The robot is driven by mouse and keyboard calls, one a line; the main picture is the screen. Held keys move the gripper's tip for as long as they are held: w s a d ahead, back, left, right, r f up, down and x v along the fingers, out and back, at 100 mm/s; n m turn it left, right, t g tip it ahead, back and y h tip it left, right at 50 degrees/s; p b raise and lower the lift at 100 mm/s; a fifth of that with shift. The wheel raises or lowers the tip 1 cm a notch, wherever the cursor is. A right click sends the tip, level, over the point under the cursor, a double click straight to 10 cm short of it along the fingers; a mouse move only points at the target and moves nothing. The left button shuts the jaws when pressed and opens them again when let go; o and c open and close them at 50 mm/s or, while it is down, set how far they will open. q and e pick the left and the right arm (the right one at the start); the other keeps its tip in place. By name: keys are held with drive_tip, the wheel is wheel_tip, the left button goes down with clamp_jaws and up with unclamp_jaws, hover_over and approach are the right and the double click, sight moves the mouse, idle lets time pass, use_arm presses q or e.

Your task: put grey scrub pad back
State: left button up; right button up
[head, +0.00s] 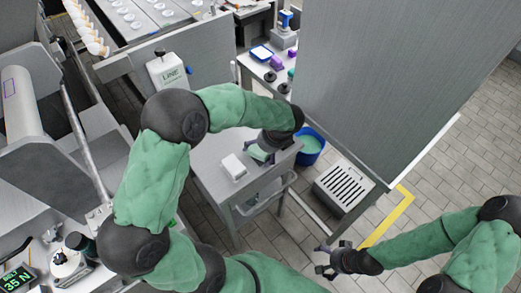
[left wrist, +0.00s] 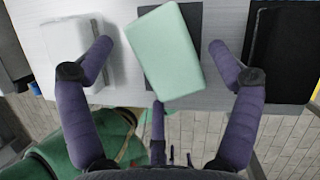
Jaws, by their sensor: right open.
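A pale green block-shaped pad (left wrist: 168,52) lies tilted on a dark grey square (left wrist: 230,30) in the left wrist view; it shows small in the head view (head: 258,153). I see no pad that is plainly grey; I cannot tell whether the grey square is a pad or a mat. My left gripper (left wrist: 163,65) hangs over the pale green pad with its fingers spread on either side, open and not visibly touching it; in the head view (head: 268,152) it is over the grey cart. My right gripper (head: 333,259) is open and empty over the floor.
A white block (left wrist: 70,45) lies left of the pad, under the left finger; it also shows on the cart (head: 234,167). A blue bucket (head: 308,147) stands behind the cart, near a slotted white box (head: 344,188) and large grey panel (head: 372,85).

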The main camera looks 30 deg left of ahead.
use_arm(q)
drive_tip(key=p+v, duration=0.5)
drive_tip(key=v, duration=0.7)
drive_tip(key=s+d+f+n+h, duration=0.3)
drive_tip(key=s+d+f+n, duration=0.1)
drive_tip(key=f, duration=0.5)
drive_tip(key=s+d+f+n+h, duration=0.2)
drive_tip(key=s+d+f+n, duration=0.2)
drive_tip(key=f+n, duration=0.5)
drive_tip(key=s+d+f+n+h, duration=0.3)
drive_tip(key=s+f+n, duration=0.4)
drive_tip(key=f, duration=0.4)
drive_tip(key=shift+s+d+t+h, duration=0.3)
drive_tip(key=shift+s+d, duration=0.2)
drive_tip(key=shift+s, duration=0.1)
